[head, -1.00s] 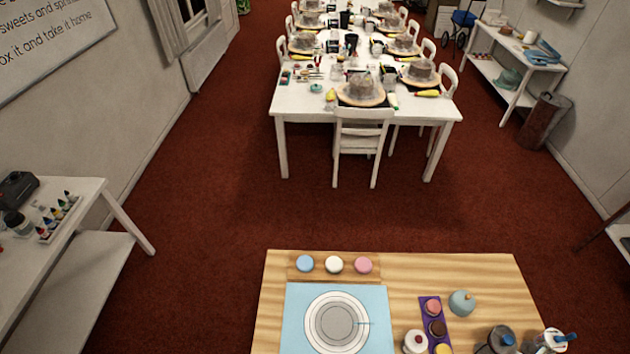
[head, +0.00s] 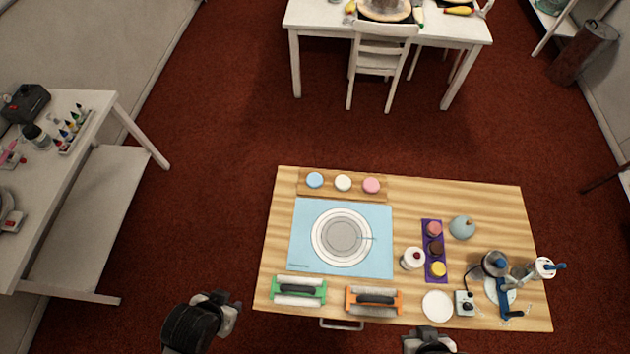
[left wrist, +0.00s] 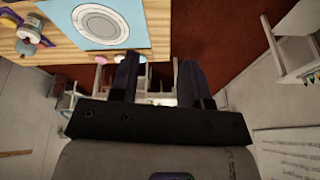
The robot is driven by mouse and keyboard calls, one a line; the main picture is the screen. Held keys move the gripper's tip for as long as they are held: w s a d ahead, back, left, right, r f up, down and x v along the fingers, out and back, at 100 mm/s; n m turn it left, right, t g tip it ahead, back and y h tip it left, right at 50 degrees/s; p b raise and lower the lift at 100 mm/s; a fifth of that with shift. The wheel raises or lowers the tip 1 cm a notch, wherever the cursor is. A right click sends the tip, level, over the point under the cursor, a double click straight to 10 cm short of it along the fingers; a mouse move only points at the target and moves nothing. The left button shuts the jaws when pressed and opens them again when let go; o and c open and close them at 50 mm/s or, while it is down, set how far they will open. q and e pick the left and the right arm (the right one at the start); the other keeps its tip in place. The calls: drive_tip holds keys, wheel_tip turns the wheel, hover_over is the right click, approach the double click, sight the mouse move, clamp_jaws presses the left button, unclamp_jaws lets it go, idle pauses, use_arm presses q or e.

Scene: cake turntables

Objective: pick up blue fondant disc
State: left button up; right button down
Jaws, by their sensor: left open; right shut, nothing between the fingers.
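The blue fondant disc (head: 315,180) lies on a wooden board (head: 301,192) at the back left of the wooden table. A white disc (head: 343,183) and a pink disc (head: 371,185) lie in a row to its right. My left gripper (head: 228,308) is off the table's front left corner, well away from the disc. Its two dark fingers (left wrist: 158,60) stand apart and empty in the left wrist view. My right gripper (head: 430,342) is at the bottom edge of the head view, partly cut off, shut and empty.
A light-blue mat (head: 380,262) with printed circles lies in front of the discs. A green-ended roller (head: 299,290) and an orange-ended roller (head: 373,300) lie along the front edge. A purple tray (head: 428,224) and a blue-handled device (head: 505,290) stand on the right.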

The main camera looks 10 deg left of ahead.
use_arm(q)
drive_tip(key=shift+o, duration=0.3)
drive_tip(key=shift+d, duration=0.15)
drive_tip(key=o, duration=1)
